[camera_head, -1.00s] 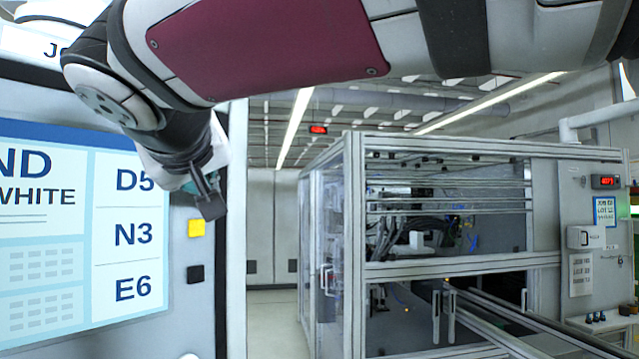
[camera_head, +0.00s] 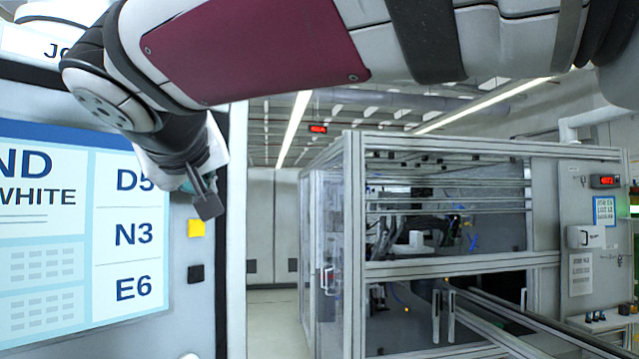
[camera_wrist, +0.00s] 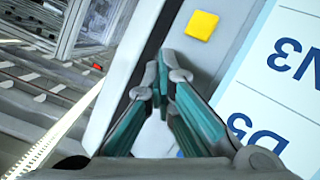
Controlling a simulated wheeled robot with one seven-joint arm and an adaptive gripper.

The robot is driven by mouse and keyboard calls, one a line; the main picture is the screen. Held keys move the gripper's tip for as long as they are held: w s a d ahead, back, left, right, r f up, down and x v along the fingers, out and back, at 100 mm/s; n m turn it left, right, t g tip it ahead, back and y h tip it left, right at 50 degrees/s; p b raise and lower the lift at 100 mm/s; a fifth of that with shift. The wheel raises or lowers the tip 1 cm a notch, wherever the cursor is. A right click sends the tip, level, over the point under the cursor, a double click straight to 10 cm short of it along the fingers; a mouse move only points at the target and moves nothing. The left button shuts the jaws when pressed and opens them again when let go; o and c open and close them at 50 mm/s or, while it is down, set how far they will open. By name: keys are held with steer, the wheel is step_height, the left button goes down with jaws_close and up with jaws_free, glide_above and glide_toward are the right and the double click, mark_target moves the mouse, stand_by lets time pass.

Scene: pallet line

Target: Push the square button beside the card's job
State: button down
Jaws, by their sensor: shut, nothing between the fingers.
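A wall panel on the left carries a screen (camera_head: 50,262) with the rows D5, N3 and E6. A yellow square button (camera_head: 196,228) sits beside N3 and a black square button (camera_head: 195,273) beside E6. The yellow button also shows in the wrist view (camera_wrist: 201,25). A card (camera_head: 30,42) at the top left starts with "JO"; my arm covers the rest, so its job cannot be read. My gripper (camera_head: 208,205) is shut and empty, just above the yellow button in the head view, right of D5. In the wrist view its fingertips (camera_wrist: 161,62) appear apart from the yellow button.
A pale round part (camera_head: 188,356) shows at the panel's bottom edge. A framed machine cell (camera_head: 350,250) with a conveyor (camera_head: 515,340) stands to the right. An aisle (camera_head: 270,320) of open floor lies between panel and cell.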

steer(key=shift+d, duration=0.1)
steer(key=shift+s+d, duration=0.45)
steer(key=shift+d, duration=0.2)
steer(key=shift+s+d+b, duration=0.25)
steer(key=shift+s+d, duration=0.5)
steer(key=shift+d, duration=0.3)
steer(key=shift+s+d+b, duration=0.2)
steer(key=shift+s+d, duration=0.5)
steer(key=shift+d, duration=0.3)
steer(key=d+f+m+g+h, duration=0.2)
steer(key=d+f, duration=0.5)
steer(key=d, duration=0.3)
steer(key=d+f+m+g+h, duration=0.1)
steer(key=d+f+g+h, duration=0.1)
steer(key=d+f, duration=0.65)
steer(key=s+d+f+m+g+y+b, duration=0.1)
steer(key=s+d+f+m+g, duration=0.3)
steer(key=s+d+f, duration=0.9)
step_height(320, 180, down, 4)
steer(key=shift+s+d+f+m+g, duration=0.2)
steer(key=shift+s+d+m+g, duration=0.15)
steer(key=shift+d+m, duration=0.2)
